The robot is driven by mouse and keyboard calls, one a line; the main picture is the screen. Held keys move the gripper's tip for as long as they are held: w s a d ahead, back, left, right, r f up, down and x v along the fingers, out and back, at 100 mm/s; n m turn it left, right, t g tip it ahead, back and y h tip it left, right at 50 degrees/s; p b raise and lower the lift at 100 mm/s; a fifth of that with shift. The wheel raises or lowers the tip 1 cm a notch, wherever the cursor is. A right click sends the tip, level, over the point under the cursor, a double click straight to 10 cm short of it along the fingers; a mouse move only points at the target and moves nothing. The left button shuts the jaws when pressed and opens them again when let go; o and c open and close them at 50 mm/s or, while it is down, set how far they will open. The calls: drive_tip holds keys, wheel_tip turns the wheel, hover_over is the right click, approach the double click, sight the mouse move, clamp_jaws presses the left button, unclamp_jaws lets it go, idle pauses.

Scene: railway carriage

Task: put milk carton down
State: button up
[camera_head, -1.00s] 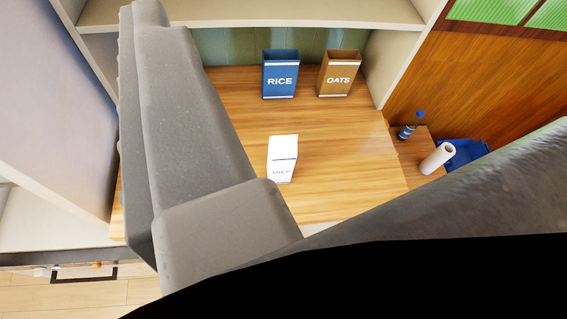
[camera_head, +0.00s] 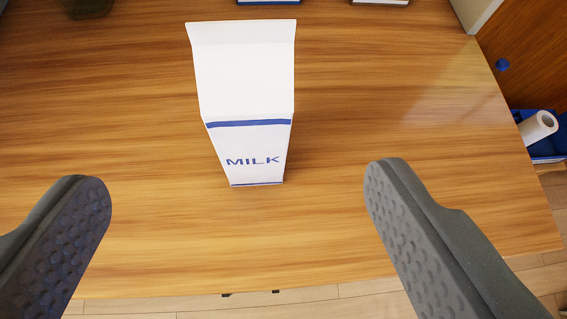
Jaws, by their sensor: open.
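The white milk carton (camera_head: 248,100) with blue stripes and the word MILK stands upright on the wooden counter (camera_head: 390,80). My gripper (camera_head: 238,185) is open, with one textured finger at the lower left and the other at the lower right. The carton shows between and beyond the fingertips, apart from both. Nothing is held in the gripper.
The bottoms of two containers (camera_head: 268,2) (camera_head: 380,2) show at the back edge. A dark object (camera_head: 88,6) is at the top left. The counter around the carton is clear.

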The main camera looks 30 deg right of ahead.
sight(246, 95)
drive_tip(key=shift+p+x, duration=0.7)
drive_tip(key=shift+x, duration=6.05)
drive_tip(key=shift+d, duration=0.1)
clamp_jaws()
